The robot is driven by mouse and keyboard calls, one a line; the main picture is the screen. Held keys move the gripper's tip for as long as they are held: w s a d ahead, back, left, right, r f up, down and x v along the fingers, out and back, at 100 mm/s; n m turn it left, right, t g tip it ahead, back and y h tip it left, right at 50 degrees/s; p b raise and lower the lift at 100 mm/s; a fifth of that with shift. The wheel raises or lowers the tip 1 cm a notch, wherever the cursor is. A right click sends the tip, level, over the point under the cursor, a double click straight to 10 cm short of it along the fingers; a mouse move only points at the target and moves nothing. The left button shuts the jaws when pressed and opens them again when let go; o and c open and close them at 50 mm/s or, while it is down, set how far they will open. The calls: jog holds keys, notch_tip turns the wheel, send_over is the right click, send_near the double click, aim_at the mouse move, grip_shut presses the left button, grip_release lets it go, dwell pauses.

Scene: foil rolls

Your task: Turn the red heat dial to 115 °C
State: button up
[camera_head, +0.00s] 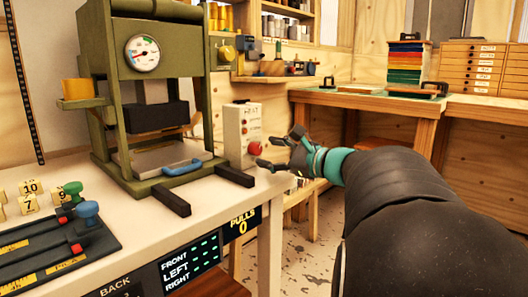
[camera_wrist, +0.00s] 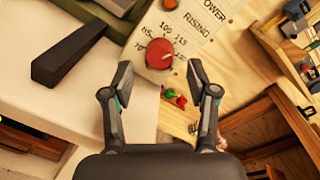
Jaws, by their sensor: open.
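The red heat dial (camera_head: 255,148) sits on the front of a pale control box (camera_head: 238,125) at the right end of the bench. In the wrist view the dial (camera_wrist: 159,54) is round and red, ringed by printed numbers including 70, 85, 100 and 115. A faint pale mark shows toward its right side, but the exact reading is too small to tell. My gripper (camera_head: 280,147) is open in front of the dial, to its right in the head view. In the wrist view the fingertips (camera_wrist: 160,72) stand either side just below the dial, apparently apart from it.

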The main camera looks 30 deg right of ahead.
jog(key=v, duration=0.9)
